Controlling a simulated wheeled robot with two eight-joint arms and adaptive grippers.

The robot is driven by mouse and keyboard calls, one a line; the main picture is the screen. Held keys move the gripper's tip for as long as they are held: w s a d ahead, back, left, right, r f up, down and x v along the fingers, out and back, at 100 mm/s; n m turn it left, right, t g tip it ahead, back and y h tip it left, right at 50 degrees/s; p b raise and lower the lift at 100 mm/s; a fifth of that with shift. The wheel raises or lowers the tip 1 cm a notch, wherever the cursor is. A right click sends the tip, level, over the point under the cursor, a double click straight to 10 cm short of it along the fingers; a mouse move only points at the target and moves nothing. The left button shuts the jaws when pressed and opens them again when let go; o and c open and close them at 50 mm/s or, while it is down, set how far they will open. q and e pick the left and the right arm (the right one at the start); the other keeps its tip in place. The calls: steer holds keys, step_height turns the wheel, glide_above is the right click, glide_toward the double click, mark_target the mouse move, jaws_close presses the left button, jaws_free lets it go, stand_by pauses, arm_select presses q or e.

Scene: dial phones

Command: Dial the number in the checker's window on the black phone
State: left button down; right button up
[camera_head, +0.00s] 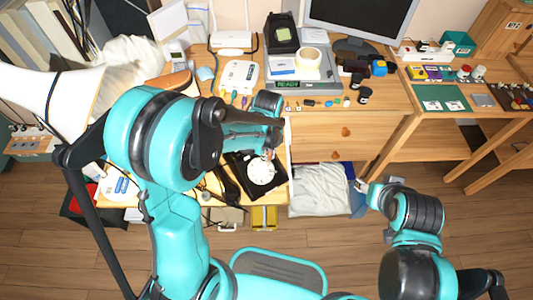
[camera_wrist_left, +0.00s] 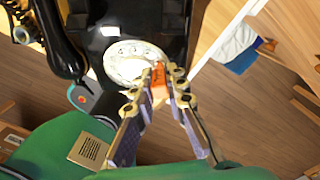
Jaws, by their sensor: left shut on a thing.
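The black phone has a pale round dial (camera_head: 261,173) and sits on the desk's front part. In the left wrist view its black body (camera_wrist_left: 112,15), dial (camera_wrist_left: 125,62) and dark handset (camera_wrist_left: 62,45) show. My left gripper (camera_head: 268,152) is over the far edge of the dial. In the wrist view its fingers (camera_wrist_left: 160,80) are shut on a small orange piece (camera_wrist_left: 159,82) at the dial's edge. Whether it touches the dial is unclear. A grey device with a lit green window (camera_head: 288,84), seeming to read READY, stands behind. My right gripper (camera_head: 364,186) is small; its fingers are unclear.
A monitor (camera_head: 362,16), a white device (camera_head: 239,76), a tape roll (camera_head: 311,58) and several small items stand at the back. A drawer with white cloth (camera_head: 320,188) is right of the phone. Shelves stand at the right.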

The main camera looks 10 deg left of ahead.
arm_select(q)
steer(key=shift+s+d+f, duration=0.1)
steer(key=shift+d+f, duration=0.05)
steer(key=shift+d, duration=0.1)
steer(key=shift+s, duration=0.1)
steer(key=shift+s+d+f, duration=0.25)
steer(key=shift+s+d, duration=0.05)
steer(key=shift+d, duration=0.1)
stand_by(0.3)
steer(key=shift+s+d+f, duration=0.1)
steer(key=shift+s, duration=0.1)
steer(key=shift+s+d+r+p, duration=0.15)
steer(key=shift+r+p, duration=0.15)
steer(key=shift+r, duration=0.15)
steer(key=shift+s+d+r+p, duration=0.1)
steer(key=shift+r+p, duration=0.2)
steer(key=shift+r, duration=0.2)
step_height(320, 180, up, 6)
steer(key=s+d+p, duration=0.2)
steer(key=p, duration=0.3)
stand_by(0.3)
